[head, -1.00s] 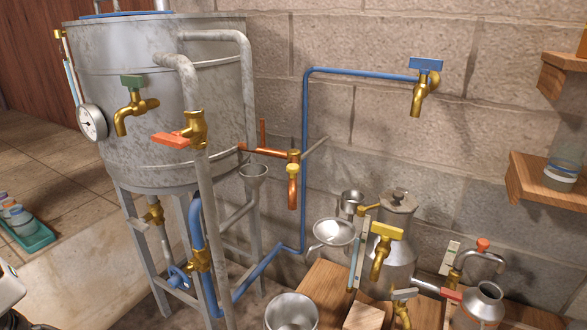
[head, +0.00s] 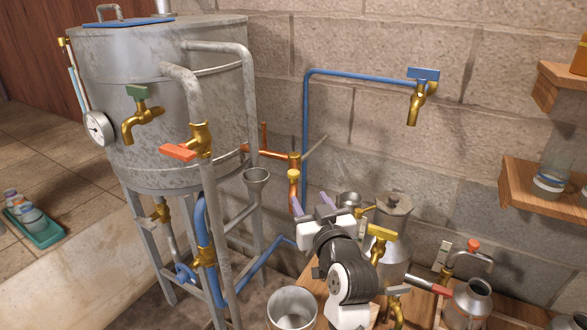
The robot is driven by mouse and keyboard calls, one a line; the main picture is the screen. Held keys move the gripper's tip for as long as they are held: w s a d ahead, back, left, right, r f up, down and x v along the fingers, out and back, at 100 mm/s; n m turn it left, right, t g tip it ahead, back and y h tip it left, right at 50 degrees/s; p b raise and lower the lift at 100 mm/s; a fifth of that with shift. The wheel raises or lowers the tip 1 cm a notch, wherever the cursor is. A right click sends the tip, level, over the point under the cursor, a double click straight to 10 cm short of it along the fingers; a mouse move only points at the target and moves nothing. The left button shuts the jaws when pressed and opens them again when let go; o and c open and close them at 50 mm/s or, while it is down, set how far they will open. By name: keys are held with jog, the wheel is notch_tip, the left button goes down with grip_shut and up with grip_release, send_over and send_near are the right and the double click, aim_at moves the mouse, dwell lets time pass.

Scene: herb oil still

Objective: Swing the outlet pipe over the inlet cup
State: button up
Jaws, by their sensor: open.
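The copper outlet pipe (head: 294,183) comes off the tank's side, turns at a brass joint and hangs down, with a yellow collar below the joint. The hanging end is apart from the cup in the picture. My gripper (head: 313,203) is open, its pale purple fingers pointing up and away. Its left finger is close to the lower end of the outlet pipe; I cannot tell whether they touch.
The large grey tank (head: 165,90) with brass taps fills the left. A blue pipe (head: 306,115) runs up the wall behind. My arm covers part of the wooden stand, beside a metal can (head: 399,225), a small jug (head: 467,301) and an open pot (head: 292,308).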

aim_at(295, 175)
jog(key=p+x, duration=0.3)
jog(key=x, duration=1)
jog(key=shift+w+a, duration=0.1)
jog(key=shift+w, duration=0.05)
grip_shut()
